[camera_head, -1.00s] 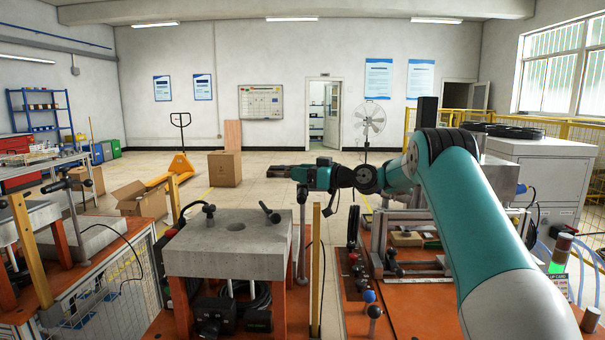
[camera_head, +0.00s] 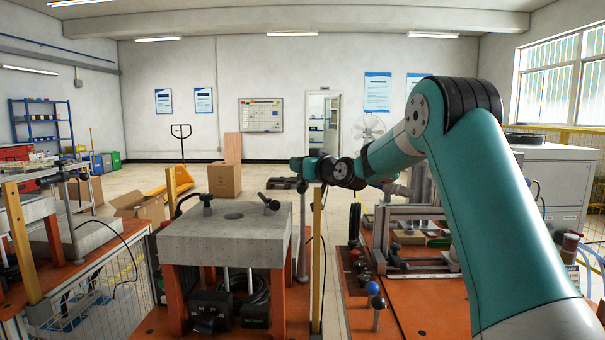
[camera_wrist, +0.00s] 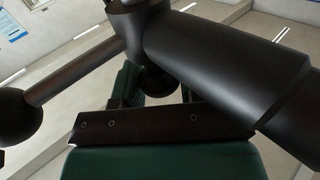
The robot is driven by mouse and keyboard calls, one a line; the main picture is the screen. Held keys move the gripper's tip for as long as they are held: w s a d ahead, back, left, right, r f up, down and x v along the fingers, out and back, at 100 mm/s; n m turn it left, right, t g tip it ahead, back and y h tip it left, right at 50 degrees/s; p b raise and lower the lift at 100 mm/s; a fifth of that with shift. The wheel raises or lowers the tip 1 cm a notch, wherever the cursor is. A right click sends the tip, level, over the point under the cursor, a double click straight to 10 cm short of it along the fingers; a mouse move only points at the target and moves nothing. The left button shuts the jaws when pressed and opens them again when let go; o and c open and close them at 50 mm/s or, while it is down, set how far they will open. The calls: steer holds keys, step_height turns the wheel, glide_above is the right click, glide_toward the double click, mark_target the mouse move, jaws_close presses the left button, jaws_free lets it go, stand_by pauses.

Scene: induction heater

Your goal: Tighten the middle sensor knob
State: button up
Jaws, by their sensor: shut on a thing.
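In the wrist view the black sensor knob (camera_wrist: 215,68) fills the upper part. It has a hub with rod-like arms and a ball end at the far left. My gripper (camera_wrist: 155,88) lies below and behind it, with a dark green body and a black bar. The knob covers much of the jaws. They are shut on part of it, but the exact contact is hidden. In the head view my gripper (camera_head: 302,174) is at the top of the slim grey post (camera_head: 302,215), beside the middle stone block (camera_head: 225,240). The knob cannot be made out there.
Two black handles (camera_head: 270,202) stand up from the middle block's top. A yellow upright bar (camera_head: 317,250) stands close right of the post. Another post with a black handle (camera_head: 66,176) is at the left. A metal frame (camera_head: 410,215) stands under my arm at the right.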

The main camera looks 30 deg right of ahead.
steer(key=shift+m+h, duration=0.9)
steer(key=shift+h, duration=0.8)
steer(key=o, duration=0.9)
steer(key=shift+c, duration=0.2)
steer(key=shift+s, duration=0.1)
steer(key=s+b, duration=0.2)
steer(key=s, duration=0.5)
steer(key=shift+s+a+b, duration=0.2)
steer(key=shift+a+b, duration=0.05)
steer(key=shift+b, duration=0.15)
